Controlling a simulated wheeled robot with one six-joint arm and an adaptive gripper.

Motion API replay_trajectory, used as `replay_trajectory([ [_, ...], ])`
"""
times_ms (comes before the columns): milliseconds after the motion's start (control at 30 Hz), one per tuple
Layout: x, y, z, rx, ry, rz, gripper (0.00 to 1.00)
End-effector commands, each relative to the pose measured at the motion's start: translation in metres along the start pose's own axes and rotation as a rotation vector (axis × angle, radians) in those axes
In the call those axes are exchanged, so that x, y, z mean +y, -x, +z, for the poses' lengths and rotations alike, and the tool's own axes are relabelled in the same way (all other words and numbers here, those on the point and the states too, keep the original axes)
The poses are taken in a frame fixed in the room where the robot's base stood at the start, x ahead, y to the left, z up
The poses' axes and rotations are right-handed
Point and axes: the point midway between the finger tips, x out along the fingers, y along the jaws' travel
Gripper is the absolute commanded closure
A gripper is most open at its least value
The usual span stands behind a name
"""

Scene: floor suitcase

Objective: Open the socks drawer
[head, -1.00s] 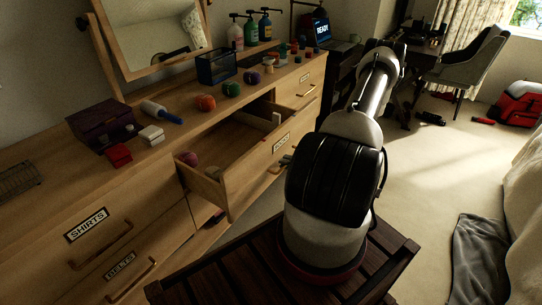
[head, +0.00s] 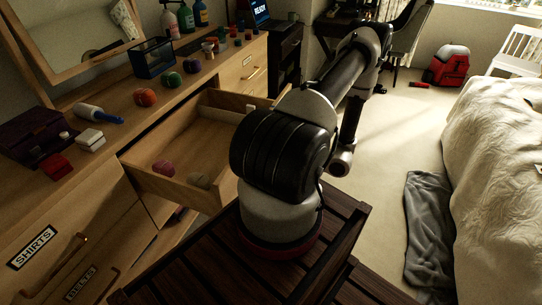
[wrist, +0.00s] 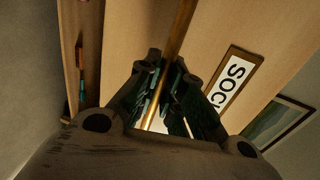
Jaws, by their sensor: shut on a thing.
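The socks drawer (head: 205,142) stands pulled well out of the wooden dresser in the head view. A maroon ball (head: 163,168) and an olive ball (head: 200,181) lie inside, near its left end. My arm hides its right front part. In the wrist view, the drawer front (wrist: 265,30) carries a SOCKS label (wrist: 232,78), partly cut off by my gripper. The brass bar handle (wrist: 181,30) runs down between the fingers of my gripper (wrist: 168,85), which is shut on it. My gripper is hidden behind my arm in the head view.
The dresser top holds a blue wire basket (head: 152,58), coloured balls (head: 145,97), bottles (head: 186,17) and a purple box (head: 33,133). A bed (head: 500,150) with a grey blanket (head: 428,230) stands at right.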

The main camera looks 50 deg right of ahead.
Motion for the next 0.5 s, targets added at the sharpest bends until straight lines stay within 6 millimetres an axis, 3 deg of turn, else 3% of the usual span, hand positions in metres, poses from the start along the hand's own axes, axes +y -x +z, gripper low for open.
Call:
replay_trajectory([
  [167, 0.0006, -0.0001, -0.0001, -0.001, 0.001, 0.002, 1.0],
  [200, 0.0005, -0.0002, -0.0001, -0.001, 0.001, 0.002, 0.89],
  [333, 0.0004, -0.0003, -0.0002, 0.0, 0.001, 0.001, 0.68],
  [500, 0.0002, -0.0003, -0.0002, 0.0, 0.0, 0.001, 0.68],
])
